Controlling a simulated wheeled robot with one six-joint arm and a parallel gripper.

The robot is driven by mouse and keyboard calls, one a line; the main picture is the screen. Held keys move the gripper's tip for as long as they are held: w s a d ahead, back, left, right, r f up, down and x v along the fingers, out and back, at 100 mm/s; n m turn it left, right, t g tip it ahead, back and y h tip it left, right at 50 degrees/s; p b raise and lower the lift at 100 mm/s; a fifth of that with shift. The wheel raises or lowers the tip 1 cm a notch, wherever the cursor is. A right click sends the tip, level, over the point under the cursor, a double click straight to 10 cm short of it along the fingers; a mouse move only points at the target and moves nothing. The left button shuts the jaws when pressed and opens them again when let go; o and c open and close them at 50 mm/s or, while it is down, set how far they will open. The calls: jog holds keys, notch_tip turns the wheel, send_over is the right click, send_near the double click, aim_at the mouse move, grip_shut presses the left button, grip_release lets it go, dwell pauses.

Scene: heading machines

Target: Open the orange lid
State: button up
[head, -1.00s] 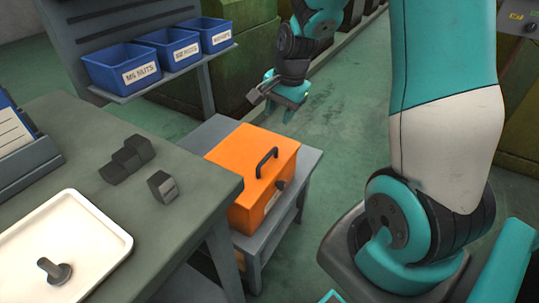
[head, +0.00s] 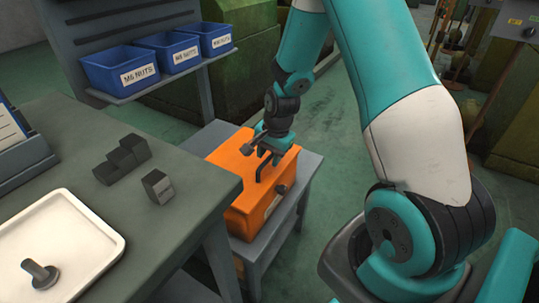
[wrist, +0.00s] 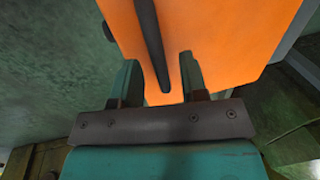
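The orange lid (head: 228,150) tops an orange box on a low grey stand and lies flat, closed. Its black handle (head: 262,172) stands up from it, partly hidden by my gripper. My gripper (head: 268,160) is over the lid at the handle. In the wrist view its two teal fingers (wrist: 160,80) are apart, and the black handle bar (wrist: 150,45) shows between and beyond them, with the orange lid (wrist: 225,35) behind. The fingers do not visibly touch the bar. A dark knob (head: 281,189) is on the box's front.
A grey workbench (head: 190,185) stands left of the box, with dark blocks (head: 122,160) and a white tray (head: 90,235) holding a bolt (head: 40,273). Blue nut bins (head: 120,70) sit on a shelf behind. Floor right of the stand is clear.

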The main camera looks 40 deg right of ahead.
grip_shut()
jog(key=shift+r, duration=0.1)
